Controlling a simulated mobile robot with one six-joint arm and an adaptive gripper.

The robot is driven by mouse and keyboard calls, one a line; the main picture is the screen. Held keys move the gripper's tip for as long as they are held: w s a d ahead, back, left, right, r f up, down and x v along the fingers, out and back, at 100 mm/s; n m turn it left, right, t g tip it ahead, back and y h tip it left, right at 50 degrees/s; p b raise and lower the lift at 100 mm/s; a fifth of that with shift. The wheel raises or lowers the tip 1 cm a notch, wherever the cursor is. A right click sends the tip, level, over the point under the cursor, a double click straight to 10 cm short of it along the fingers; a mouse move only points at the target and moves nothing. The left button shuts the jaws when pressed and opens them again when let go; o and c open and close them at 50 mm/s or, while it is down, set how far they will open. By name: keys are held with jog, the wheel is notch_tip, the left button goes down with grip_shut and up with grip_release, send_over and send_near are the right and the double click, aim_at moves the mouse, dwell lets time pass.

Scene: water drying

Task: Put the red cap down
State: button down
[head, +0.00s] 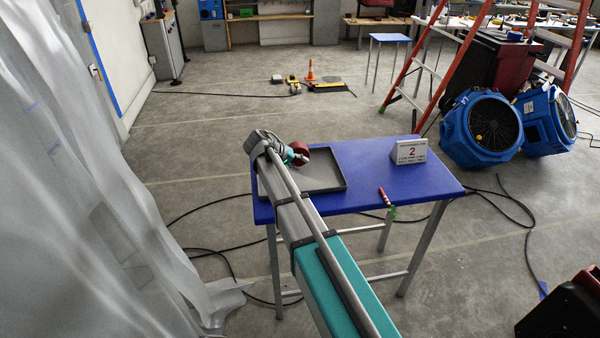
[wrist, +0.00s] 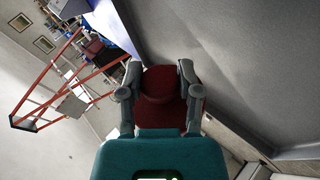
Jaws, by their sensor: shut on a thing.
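My gripper (head: 295,155) is shut on the red cap (head: 300,148). The wrist view shows the cap (wrist: 160,90) between the two grey fingers (wrist: 160,70), one on each side. In the head view the cap is at the far left end of the blue table (head: 410,182), by the back edge of a shallow grey tray (head: 325,189). I cannot tell whether the cap touches the tray. My arm covers the tray's left part. A grey surface fills the upper right of the wrist view.
A sign marked 2 (head: 408,151) and a small red and green object (head: 387,200) are on the table to the right. Blue fans (head: 482,128) and a red ladder (head: 450,60) stand beyond. Plastic sheeting (head: 90,200) hangs at left. Cables cross the floor.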

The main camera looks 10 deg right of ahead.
jog(key=shift+f+b, duration=1.2)
jog(key=shift+f, duration=0.25)
jog(key=shift+f, duration=0.2)
jog(key=shift+c, duration=1.5)
grip_release()
jog(key=shift+r, duration=0.25)
jog(key=shift+s+a+r+p, duration=0.15)
jog(key=shift+a+r+p, duration=0.25)
jog(key=shift+p, duration=0.1)
jog(key=p+v, duration=0.7)
jog(key=v, duration=0.4)
jog(key=shift+s+d+f, duration=0.1)
